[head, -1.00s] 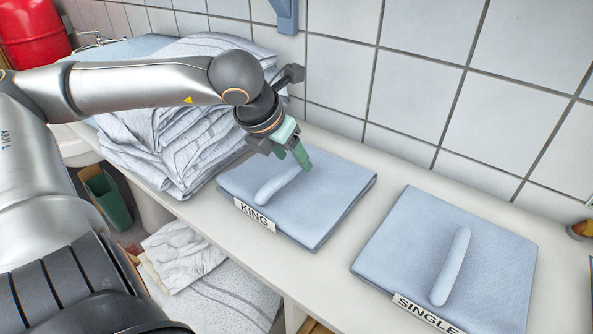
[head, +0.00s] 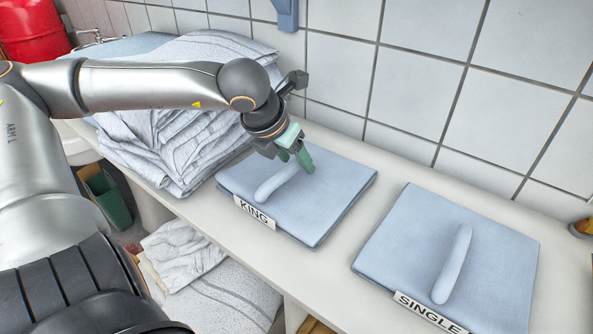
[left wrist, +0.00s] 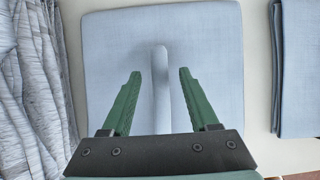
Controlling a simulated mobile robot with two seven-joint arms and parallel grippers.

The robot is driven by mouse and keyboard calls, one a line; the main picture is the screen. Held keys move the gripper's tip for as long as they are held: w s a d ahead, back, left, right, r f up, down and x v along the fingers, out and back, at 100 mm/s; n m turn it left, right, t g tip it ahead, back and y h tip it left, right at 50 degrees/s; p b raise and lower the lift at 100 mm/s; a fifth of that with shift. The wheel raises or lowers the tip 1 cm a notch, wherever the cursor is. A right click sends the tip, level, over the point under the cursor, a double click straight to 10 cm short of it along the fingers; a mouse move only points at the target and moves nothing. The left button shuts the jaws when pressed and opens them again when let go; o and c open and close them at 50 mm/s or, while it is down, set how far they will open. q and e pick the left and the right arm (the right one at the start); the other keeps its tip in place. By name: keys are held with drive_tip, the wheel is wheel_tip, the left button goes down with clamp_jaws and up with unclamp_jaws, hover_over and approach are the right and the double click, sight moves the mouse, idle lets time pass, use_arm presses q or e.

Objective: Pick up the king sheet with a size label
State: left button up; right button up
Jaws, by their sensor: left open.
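The king sheet (head: 330,202) is a folded light blue square on the shelf with a raised ridge (head: 276,184) across its top and a white KING label (head: 254,212) on its front edge. My left gripper (head: 294,168) is over it, pointing down. In the left wrist view, the green fingers of the left gripper (left wrist: 155,85) are open, one on each side of the ridge (left wrist: 161,90) with gaps on both sides. I cannot tell the exact height of the fingertips. The label is hidden in the wrist view. My right gripper is not in view.
A folded sheet labelled SINGLE (head: 430,240) lies to the right on the same shelf (head: 320,268), with a bare strip between. A pile of crumpled grey-blue linen (head: 175,140) stands close on the left. A tiled wall (head: 420,90) rises behind.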

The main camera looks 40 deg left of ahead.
use_arm(q)
drive_tip(key=shift+c, duration=0.3)
clamp_jaws()
idle(1.1)
